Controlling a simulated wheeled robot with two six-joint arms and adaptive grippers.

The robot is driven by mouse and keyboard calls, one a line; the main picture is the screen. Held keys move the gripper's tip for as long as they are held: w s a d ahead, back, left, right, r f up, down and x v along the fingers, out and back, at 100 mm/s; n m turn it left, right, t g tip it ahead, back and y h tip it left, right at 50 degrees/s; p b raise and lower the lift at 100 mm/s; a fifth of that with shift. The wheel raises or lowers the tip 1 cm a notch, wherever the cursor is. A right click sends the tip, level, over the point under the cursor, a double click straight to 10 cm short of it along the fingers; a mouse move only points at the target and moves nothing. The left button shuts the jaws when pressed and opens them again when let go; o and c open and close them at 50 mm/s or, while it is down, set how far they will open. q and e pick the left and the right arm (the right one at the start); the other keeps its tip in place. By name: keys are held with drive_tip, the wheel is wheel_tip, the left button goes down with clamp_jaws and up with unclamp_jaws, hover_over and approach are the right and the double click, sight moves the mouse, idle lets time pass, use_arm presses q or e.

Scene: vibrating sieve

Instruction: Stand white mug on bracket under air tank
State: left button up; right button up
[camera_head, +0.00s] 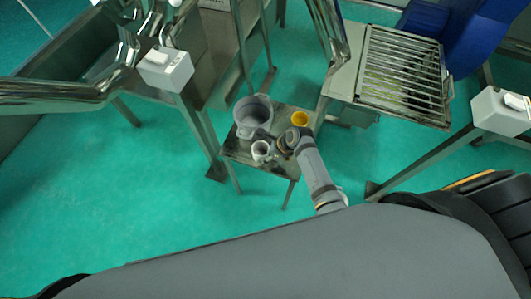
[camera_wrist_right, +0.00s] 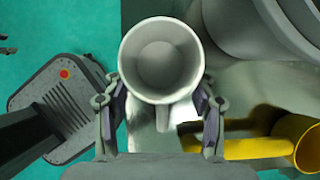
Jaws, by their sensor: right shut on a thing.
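The white mug (camera_head: 261,150) is at the front of a small grey table (camera_head: 283,170) in the head view. In the right wrist view the mug (camera_wrist_right: 160,60) shows its open, empty mouth, with its handle towards my wrist. My right gripper (camera_wrist_right: 160,108) has one finger on each side of the mug and is shut on it. In the head view my right gripper (camera_head: 274,143) is small and partly hidden by its own arm. I cannot tell whether the mug touches the tabletop. My left gripper is out of view. I cannot make out the bracket under the air tank.
A large grey pot (camera_head: 252,112) stands behind the mug and a yellow mug (camera_head: 300,119) stands to its right. Steel machine legs flank the table. A slatted metal tray (camera_head: 403,75) is at upper right, beside a blue body (camera_head: 480,40). Green floor is open at left.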

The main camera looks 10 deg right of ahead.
drive_tip(key=o, duration=1.2)
drive_tip(key=shift+f, duration=0.1)
